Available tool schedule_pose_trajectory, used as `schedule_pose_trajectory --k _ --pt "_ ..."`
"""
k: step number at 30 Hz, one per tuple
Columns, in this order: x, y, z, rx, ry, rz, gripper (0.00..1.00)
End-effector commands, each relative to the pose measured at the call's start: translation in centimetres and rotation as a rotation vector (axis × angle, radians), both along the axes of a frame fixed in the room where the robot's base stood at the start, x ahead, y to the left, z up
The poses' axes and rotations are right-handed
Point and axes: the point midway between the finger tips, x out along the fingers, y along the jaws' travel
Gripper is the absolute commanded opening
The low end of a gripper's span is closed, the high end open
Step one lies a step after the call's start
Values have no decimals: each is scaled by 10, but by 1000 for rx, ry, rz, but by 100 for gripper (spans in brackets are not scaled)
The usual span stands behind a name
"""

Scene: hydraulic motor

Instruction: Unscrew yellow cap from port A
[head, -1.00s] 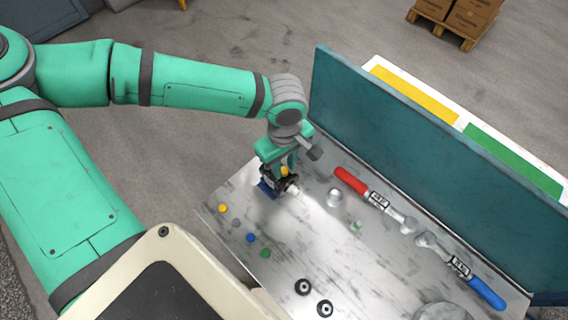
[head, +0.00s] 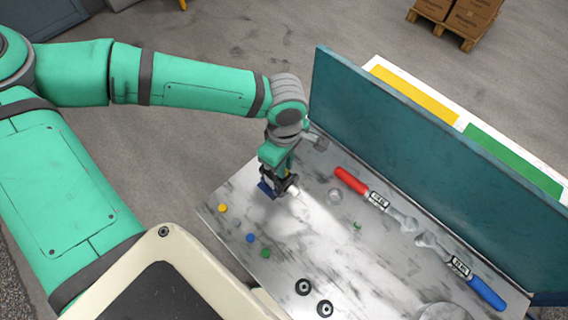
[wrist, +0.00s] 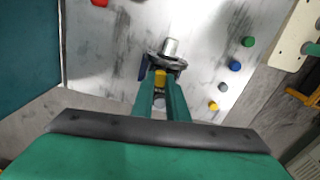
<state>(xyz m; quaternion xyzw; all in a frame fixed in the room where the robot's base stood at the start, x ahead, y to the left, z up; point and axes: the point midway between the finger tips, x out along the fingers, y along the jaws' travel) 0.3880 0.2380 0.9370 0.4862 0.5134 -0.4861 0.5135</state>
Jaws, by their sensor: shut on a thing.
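The hydraulic motor (head: 290,188), a dark body with a silver shaft, sits in a blue holder (head: 265,188) at the table's far left part. The motor also shows in the wrist view (wrist: 170,50), shaft pointing away. My gripper (head: 280,172) reaches down onto it. In the wrist view, my gripper's two green fingers (wrist: 160,85) are shut on a yellow cap (wrist: 160,77) at the motor. The fingers hide the cap in the head view. I cannot tell whether its thread is still engaged in the port.
Loose yellow (head: 222,208), grey (head: 236,222), blue (head: 250,238) and green (head: 265,253) caps lie left of centre. Two black rings (head: 314,298) lie in front. Red-handled (head: 350,181) and blue-handled (head: 486,293) wrenches lie along the teal back panel (head: 420,160).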

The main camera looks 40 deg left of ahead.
Motion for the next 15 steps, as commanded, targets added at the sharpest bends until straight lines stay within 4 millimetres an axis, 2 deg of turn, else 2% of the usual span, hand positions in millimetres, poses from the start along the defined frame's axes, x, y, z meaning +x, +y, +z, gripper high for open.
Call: schedule_pose_trajectory --k 6,15 --pt "0 0 0 0 0 183 0" --pt "0 0 0 0 0 206 0"
